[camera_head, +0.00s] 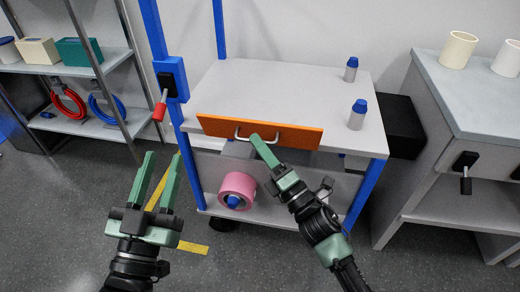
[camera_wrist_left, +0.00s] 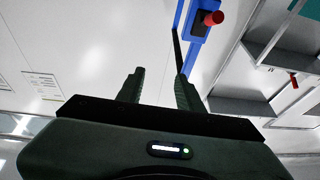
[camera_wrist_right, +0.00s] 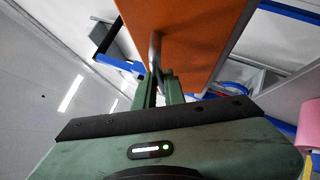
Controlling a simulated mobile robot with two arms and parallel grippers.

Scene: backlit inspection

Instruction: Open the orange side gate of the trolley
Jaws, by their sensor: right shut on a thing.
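The orange side gate (camera_head: 290,136) spans the near side of the trolley, along the front edge of its pale top shelf (camera_head: 275,95) between blue posts. A curved metal handle (camera_head: 242,136) sits on the gate's outer face, left of its middle. My right gripper (camera_head: 258,142) is at this handle. In the right wrist view the fingers (camera_wrist_right: 160,76) are shut on the handle bar (camera_wrist_right: 155,48), with the orange gate (camera_wrist_right: 185,40) right behind. My left gripper (camera_head: 163,155) is open and empty, left of the trolley and apart from it; its spread fingers (camera_wrist_left: 160,76) show in the left wrist view.
A pink roll (camera_head: 238,186) is on the lower shelf. A blue box with a red-tipped lever (camera_head: 160,106) is on the left post. A grey cabinet (camera_head: 480,115) stands right.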

